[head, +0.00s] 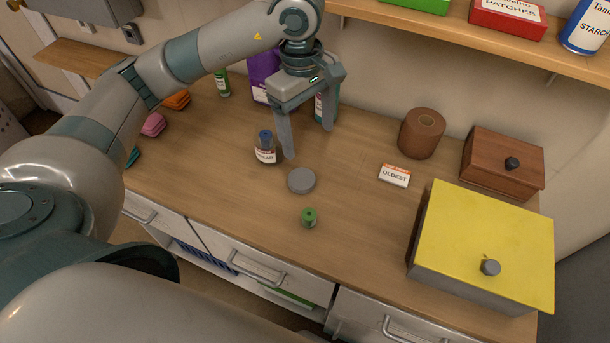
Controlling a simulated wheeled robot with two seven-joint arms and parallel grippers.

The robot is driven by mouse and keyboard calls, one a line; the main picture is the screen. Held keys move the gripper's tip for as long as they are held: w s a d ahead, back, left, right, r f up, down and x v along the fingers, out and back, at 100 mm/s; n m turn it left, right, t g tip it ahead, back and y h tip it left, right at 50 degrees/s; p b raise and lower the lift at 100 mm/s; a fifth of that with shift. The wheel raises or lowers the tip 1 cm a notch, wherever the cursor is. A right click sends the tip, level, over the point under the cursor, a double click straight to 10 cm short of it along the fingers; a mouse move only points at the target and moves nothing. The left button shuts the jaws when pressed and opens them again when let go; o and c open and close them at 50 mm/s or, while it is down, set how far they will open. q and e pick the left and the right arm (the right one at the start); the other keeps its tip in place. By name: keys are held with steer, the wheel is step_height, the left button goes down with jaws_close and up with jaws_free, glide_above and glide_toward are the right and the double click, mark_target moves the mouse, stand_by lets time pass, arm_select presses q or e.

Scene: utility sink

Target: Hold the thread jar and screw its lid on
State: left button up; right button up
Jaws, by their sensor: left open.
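The thread jar (266,155) stands upright on the wooden counter, with a white label and something blue showing at its top. A flat grey disc (301,180), which looks like the lid, lies on the counter in front and to the right of the jar. My left gripper (308,142) is open and empty, fingers pointing down. Its left finger is just right of the jar and appears close to it; I cannot tell if they touch. My right gripper is not in view.
A small green spool (309,217) stands near the front edge. An OLDEST sign (394,175), brown roll (422,133), wooden box (502,163) and yellow-topped box (482,244) are on the right. Bottles stand behind the gripper. The counter between lid and sign is clear.

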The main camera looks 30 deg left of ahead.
arm_select(q)
steer(key=shift+w+a+r+y, duration=0.15)
steer(key=shift+w+a+y, duration=0.1)
steer(key=shift+a, duration=0.4)
steer(key=shift+w+a+r+y, duration=0.15)
steer(key=shift+a+y, duration=0.1)
steer(key=shift+a, duration=0.35)
steer(key=shift+f, duration=0.1)
steer(key=p, duration=0.4)
glide_above(301, 177)
step_height(301, 177, down, 11)
steer(key=shift+s+f, duration=0.1)
steer(key=shift+f, duration=0.45)
